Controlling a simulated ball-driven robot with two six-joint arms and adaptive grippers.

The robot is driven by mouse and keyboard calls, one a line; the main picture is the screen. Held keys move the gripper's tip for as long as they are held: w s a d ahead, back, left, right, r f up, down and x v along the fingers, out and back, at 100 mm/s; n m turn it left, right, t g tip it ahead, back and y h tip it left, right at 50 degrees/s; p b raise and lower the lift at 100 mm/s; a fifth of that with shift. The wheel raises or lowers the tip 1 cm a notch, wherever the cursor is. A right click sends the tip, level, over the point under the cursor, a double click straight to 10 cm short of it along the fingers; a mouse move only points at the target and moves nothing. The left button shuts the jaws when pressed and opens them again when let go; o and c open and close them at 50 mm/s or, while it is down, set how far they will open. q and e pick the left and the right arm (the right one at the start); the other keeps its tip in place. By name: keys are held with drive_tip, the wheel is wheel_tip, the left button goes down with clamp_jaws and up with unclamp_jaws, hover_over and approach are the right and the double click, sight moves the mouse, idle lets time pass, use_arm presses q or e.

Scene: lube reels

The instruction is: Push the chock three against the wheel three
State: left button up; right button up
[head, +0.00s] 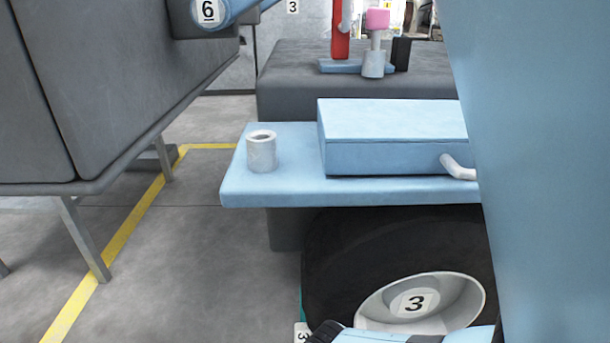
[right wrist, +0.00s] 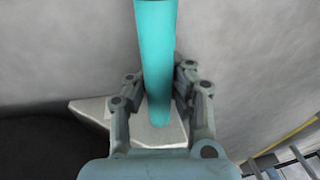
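Wheel three (head: 330,245) is a black tyre with a pale hub marked 3, under the blue platform in the head view. Chock three shows only as a white label (head: 301,333) marked 3 and a thin teal strip at the tyre's left edge. In the right wrist view the chock is a pale block (right wrist: 90,108) with an upright teal handle (right wrist: 157,60). My right gripper (right wrist: 161,82) has its fingers closed on both sides of the handle. The dark tyre is close to the block at lower left; whether they touch is unclear. My left gripper is out of view.
The blue platform (head: 280,185) with a grey cup (head: 262,152) and a blue box (head: 390,135) overhangs the wheel. A grey cabinet on legs (head: 110,90) stands at left. Floor with a yellow line (head: 120,240) is clear between them.

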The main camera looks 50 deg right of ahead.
drive_tip(key=o, duration=0.4)
drive_tip(key=shift+w+d+r, duration=0.1)
drive_tip(key=shift+d, duration=0.15)
drive_tip(key=shift+c, duration=0.2)
drive_tip(key=v, duration=1.2)
drive_tip(key=shift+a, duration=0.25)
